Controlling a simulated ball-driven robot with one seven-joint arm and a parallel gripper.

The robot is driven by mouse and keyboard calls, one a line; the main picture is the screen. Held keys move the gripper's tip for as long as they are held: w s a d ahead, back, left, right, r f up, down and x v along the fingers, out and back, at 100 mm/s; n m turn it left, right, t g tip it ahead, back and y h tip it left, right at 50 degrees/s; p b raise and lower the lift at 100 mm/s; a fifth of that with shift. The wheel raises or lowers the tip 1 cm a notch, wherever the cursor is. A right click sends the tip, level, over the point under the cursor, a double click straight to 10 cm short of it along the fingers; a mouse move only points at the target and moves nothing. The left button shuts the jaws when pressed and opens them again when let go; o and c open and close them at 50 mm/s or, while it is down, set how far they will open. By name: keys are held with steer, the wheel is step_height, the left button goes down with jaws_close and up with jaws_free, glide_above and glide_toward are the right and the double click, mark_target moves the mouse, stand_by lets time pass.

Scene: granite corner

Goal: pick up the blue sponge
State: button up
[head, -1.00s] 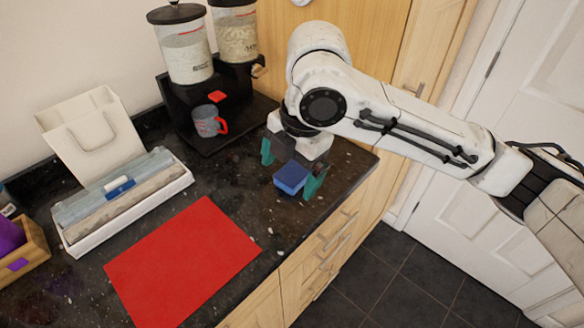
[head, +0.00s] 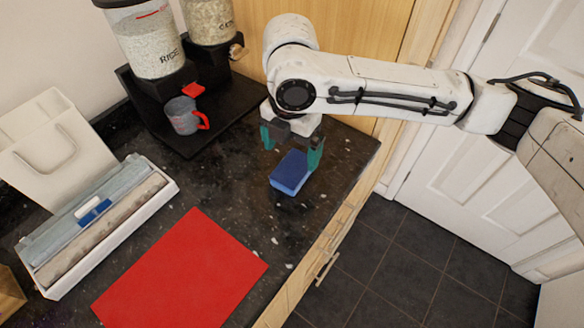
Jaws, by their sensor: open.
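The blue sponge (head: 290,173) lies on the dark granite counter (head: 233,188), near its right end. My gripper (head: 291,152) is open, with green fingers pointing down. One finger is at the sponge's far left and the other at its right, so the sponge's far end appears between them or just in front of them. I cannot tell whether the fingers touch it or how high they are above the counter.
A red mat (head: 180,270) lies to the left front. A grey mug with a red handle (head: 184,115) stands on the black dispenser base (head: 205,132). The counter's edge drops off to the right.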

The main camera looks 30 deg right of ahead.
mark_target(293, 168)
steer(key=shift+s+d+f+p, duration=0.1)
steer(key=shift+f+p, duration=0.1)
steer(key=shift+f, duration=1.25)
steer(key=shift+s+d+f+p, duration=0.1)
steer(key=shift+f+p, duration=0.05)
steer(key=shift+f, duration=1.3)
steer(key=shift+c, duration=0.4)
steer(key=c, duration=0.9)
steer(key=shift+r, duration=0.1)
steer(key=shift+c, duration=0.2)
